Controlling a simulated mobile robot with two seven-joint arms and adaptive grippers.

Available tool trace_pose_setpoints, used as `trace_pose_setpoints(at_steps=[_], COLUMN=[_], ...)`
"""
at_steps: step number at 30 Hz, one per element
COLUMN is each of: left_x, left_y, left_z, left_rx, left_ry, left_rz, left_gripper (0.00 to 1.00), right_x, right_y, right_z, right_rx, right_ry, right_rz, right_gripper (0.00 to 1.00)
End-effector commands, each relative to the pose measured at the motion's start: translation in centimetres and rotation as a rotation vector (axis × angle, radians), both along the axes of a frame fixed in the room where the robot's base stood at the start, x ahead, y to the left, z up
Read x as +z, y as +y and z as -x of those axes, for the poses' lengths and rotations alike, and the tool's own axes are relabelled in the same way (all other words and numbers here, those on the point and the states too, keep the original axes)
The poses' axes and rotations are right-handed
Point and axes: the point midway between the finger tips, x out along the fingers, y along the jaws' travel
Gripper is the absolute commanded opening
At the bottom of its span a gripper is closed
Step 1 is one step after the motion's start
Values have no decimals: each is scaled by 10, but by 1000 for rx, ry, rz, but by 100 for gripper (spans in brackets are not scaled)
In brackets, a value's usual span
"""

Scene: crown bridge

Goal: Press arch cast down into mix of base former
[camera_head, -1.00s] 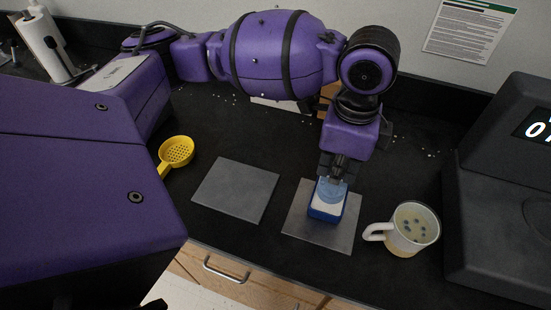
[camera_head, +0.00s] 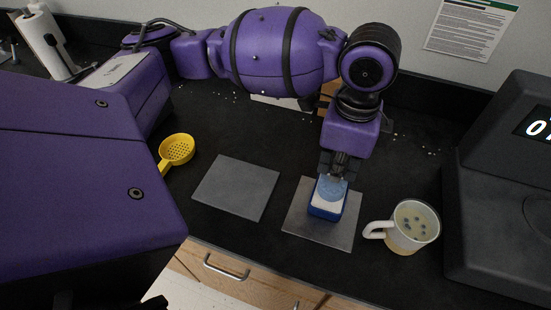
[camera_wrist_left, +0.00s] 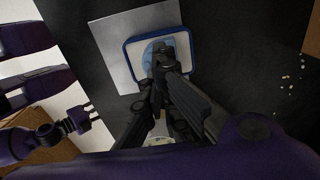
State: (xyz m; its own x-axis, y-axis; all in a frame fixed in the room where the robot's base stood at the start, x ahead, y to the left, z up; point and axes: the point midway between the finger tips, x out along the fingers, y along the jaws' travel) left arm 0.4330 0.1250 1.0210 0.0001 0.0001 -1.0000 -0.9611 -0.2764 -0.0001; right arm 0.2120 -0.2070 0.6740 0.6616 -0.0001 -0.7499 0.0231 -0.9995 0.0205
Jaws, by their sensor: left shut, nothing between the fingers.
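The blue base former (camera_head: 323,214) stands on the right-hand grey plate, filled with white mix (camera_head: 325,205). The light blue arch cast (camera_head: 333,189) sits at the far part of the mix, partly hidden by my gripper. My left gripper (camera_head: 337,174) is shut with nothing between its fingers, pointing down right over the cast. I cannot tell if the tips touch it. The left wrist view shows the blue rim (camera_wrist_left: 189,38) and the cast (camera_wrist_left: 150,53) behind the fingers (camera_wrist_left: 163,66). My right gripper (camera_wrist_left: 86,117) shows small in the left wrist view, its fingers apart and empty.
The right-hand plate (camera_head: 340,237) lies beside a second, empty plate (camera_head: 235,190). A yellow strainer (camera_head: 176,151) lies at the left.

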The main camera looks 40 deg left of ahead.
Motion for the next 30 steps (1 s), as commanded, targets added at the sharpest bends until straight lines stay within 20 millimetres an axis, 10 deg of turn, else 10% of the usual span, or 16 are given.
trace_pose_setpoints(at_steps=[30], left_x=[-19], left_y=[0], left_z=[0], left_rx=[0], left_ry=[2], left_rz=[0], left_gripper=[0], right_x=[1], right_y=[1], right_z=[-1], right_rx=[-4], right_ry=[-3], right_rz=[-2], right_gripper=[40])
